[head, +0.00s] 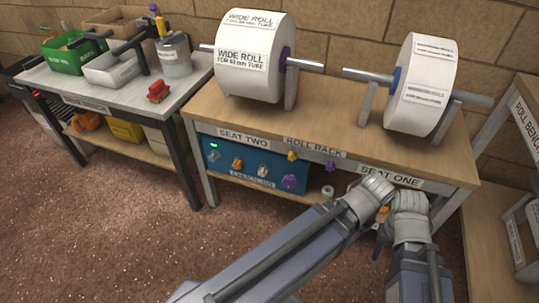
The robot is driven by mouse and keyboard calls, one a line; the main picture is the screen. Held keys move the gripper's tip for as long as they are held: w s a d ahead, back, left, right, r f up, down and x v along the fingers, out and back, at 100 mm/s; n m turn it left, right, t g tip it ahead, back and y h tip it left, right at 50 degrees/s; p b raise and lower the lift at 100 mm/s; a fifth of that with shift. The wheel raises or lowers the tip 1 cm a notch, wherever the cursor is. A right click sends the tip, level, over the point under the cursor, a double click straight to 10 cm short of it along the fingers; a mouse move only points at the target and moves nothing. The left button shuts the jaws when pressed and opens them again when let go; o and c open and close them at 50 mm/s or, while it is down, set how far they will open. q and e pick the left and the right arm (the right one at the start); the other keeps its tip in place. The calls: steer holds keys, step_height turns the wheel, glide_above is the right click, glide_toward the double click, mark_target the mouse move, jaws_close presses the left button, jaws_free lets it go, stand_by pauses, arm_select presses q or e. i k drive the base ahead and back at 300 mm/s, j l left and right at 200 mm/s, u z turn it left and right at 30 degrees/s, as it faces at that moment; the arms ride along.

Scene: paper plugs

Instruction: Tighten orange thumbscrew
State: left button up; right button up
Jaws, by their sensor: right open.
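A small orange knob (383,210), likely the orange thumbscrew, shows in the head view just below the SEAT ONE label, at the front of the roll bench. It is mostly covered by my arm. My right gripper (380,225) is open beside or around the knob; my arm links hide most of its fingers, and I cannot tell whether they touch the knob. My left gripper is not in view.
The roll bench (325,117) carries a wide roll (250,80) and a narrower roll (422,95) on metal bars. A blue panel (215,172) with coloured knobs hangs below its front. A side table (118,92) holds bins and a red object (158,92). The floor at left is clear.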

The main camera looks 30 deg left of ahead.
mark_target(238, 163)
steer(key=k+j+z, duration=0.1)
steer(key=j+z, duration=0.15)
steer(key=j, duration=0.2)
steer(key=k+j+z, duration=0.25)
steer(key=j, duration=0.2)
steer(key=j+z, duration=0.25)
steer(key=j, duration=0.15)
steer(key=k+j+z, duration=0.5)
steer(key=j, duration=0.15)
steer(key=k+j+z, duration=0.1)
steer(key=k+j, duration=1.2)
steer(key=j, duration=0.15)
steer(key=i+j, duration=0.1)
steer(key=j, duration=0.15)
steer(key=i+j, duration=0.15)
steer(key=j, duration=0.15)
